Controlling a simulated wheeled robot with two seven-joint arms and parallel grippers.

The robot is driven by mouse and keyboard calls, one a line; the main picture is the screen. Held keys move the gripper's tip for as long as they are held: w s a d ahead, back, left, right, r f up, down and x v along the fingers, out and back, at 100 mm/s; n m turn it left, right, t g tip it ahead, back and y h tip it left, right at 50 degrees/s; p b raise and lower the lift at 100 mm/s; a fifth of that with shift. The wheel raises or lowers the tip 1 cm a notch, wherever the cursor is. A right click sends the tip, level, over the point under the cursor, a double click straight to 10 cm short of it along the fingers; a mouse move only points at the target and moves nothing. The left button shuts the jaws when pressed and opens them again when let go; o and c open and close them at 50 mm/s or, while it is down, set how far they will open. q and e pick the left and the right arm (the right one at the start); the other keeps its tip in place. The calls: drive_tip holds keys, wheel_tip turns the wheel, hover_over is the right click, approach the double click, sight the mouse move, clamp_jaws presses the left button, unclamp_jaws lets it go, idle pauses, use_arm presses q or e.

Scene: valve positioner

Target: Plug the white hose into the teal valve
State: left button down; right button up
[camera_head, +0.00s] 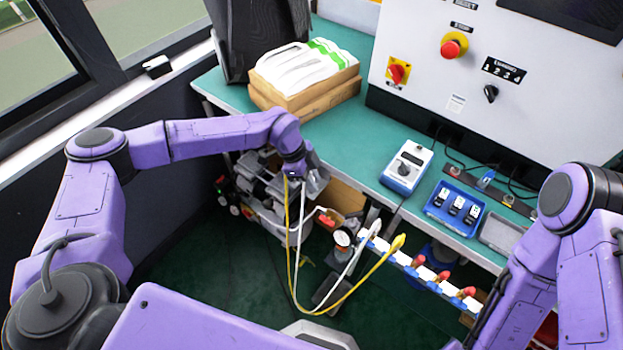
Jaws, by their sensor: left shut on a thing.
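My left gripper (297,174) is at the table's front edge, left of centre, shut on what looks like the upper end of the white hose (301,230). The fingertips are small and partly hidden by the wrist. The white hose hangs down, loops low and rises to the right to a thick white end by the rail. A yellow hose (287,232) hangs close beside it from the same spot; whether it is also gripped I cannot tell. A blue and white valve rail (430,275) with red handles runs below the table edge. I cannot pick out a teal valve. My right gripper is out of view.
The green table (335,130) holds boxes (305,90), a blue-white meter (407,166) and a blue tray (455,208). A control cabinet (500,75) stands behind. A gauge (343,237) and grey equipment (262,180) sit below the edge. Floor at lower left is clear.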

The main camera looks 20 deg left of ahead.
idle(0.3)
use_arm(q)
drive_tip(key=shift+r+p, duration=1.6)
drive_tip(key=shift+r, duration=0.45)
